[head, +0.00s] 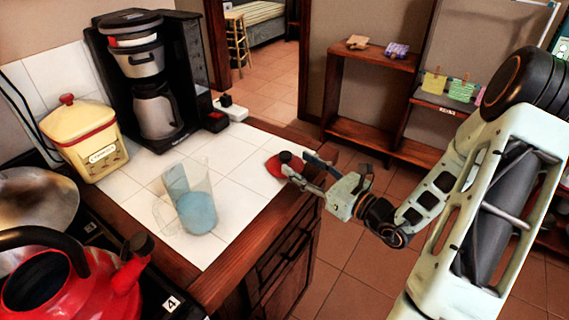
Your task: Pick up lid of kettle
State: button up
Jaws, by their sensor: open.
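The red kettle lid (273,167) with its dark knob (285,157) lies on the white tiled counter, close to the counter's right edge. My gripper (297,164) is open at the lid's right side, with its fingertips close to the knob. I cannot tell whether they touch it. The gripper partly hides the lid's right side. The red kettle (75,296) with a black handle is at the lower left, its top opening uncovered, and is cut off by the picture's edge.
A clear pitcher with blue contents (197,211) stands left of the lid. A black coffee maker (187,62), a yellow canister (93,140) and a white power strip (231,110) are behind. A metal pan (38,205) is at left. Tiles between pitcher and lid are free.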

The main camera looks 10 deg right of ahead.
aim_at(285, 154)
jog(key=x, duration=0.6)
jog(key=shift+r, duration=0.1)
jog(key=shift+d, duration=0.1)
grip_shut()
jog(key=shift+r, duration=0.1)
